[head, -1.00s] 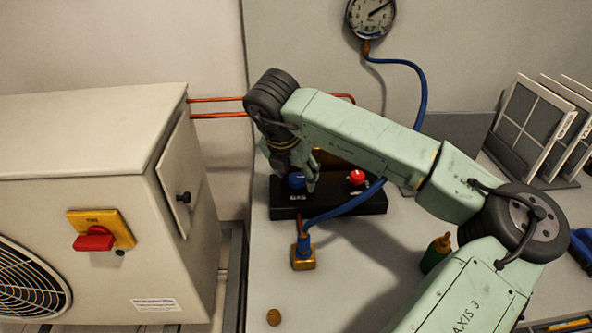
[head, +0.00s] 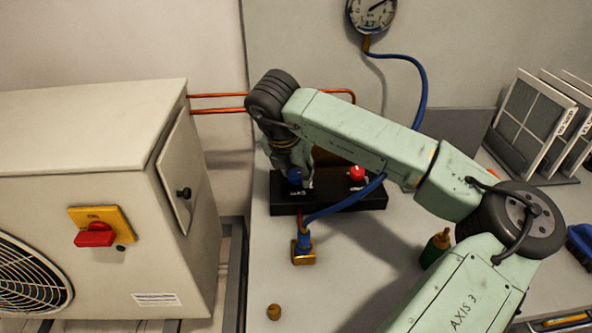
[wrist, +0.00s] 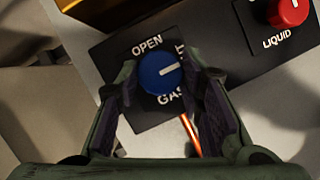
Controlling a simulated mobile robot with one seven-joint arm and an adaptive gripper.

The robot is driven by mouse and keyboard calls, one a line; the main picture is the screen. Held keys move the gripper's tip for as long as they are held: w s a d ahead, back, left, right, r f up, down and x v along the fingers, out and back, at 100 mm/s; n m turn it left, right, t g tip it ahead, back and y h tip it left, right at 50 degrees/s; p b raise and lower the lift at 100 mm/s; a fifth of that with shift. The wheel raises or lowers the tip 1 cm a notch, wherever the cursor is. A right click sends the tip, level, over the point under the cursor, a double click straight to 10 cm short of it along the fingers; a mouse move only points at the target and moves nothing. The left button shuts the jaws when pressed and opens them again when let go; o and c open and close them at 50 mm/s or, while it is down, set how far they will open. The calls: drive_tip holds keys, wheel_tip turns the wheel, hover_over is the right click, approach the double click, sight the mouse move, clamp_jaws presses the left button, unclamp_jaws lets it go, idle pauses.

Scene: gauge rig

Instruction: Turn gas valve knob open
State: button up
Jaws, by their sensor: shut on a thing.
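The blue gas knob (wrist: 160,72) sits on the black valve block (wrist: 120,30), beside printed OPEN and GAS labels. Its white mark points right, toward a label partly hidden by a finger. My gripper (wrist: 163,84) is shut on the blue knob, one finger on each side. In the head view my gripper (head: 296,166) reaches down onto the blue knob (head: 295,176) at the left of the block (head: 346,198). The red liquid knob (wrist: 288,11) is to the right on the same block, clear of my fingers; it also shows in the head view (head: 357,173).
A blue hose (head: 345,205) runs from a brass fitting (head: 303,257) under my arm. A pressure gauge (head: 371,12) is on the wall. The condenser unit (head: 90,130) stands at left. A green bottle (head: 436,248) and framed panels (head: 530,115) are at right.

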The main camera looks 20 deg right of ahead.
drive_tip(key=shift+c, duration=0.9)
drive_tip(key=shift+f+b, duration=0.1)
drive_tip(key=shift+b, duration=0.4)
drive_tip(key=shift+d+f+n+b, duration=0.1)
drive_tip(key=shift+n+b, duration=0.3)
drive_tip(key=shift+b, duration=0.05)
drive_tip(key=n+b, duration=0.2)
drive_tip(key=b, duration=0.1)
drive_tip(key=shift+f+t+y+b, duration=0.15)
drive_tip(key=shift+t+y+b, duration=0.15)
drive_tip(key=shift+t+y, duration=0.1)
drive_tip(key=n+y+b, duration=0.1)
drive_tip(key=n+b, duration=0.3)
drive_tip(key=shift+s+d+r+n+t+y, duration=0.1)
drive_tip(key=shift+d+r+n+t+y, duration=0.1)
drive_tip(key=shift+n+t+y, duration=0.15)
drive_tip(key=n+y, duration=0.1)
drive_tip(key=n, duration=0.1)
drive_tip(key=n+y+b, duration=0.1)
drive_tip(key=n, duration=0.2)
drive_tip(key=shift+d+r, duration=0.1)
drive_tip(key=shift+r, duration=0.1)
drive_tip(key=shift+d+n+g+y+p, duration=0.1)
drive_tip(key=shift+n+g+y+p, duration=0.5)
drive_tip(key=shift+n, duration=2.15)
drive_tip(key=shift+g+y+b, duration=0.25)
drive_tip(key=shift+y+b, duration=0.05)
drive_tip(key=shift+y, duration=0.05)
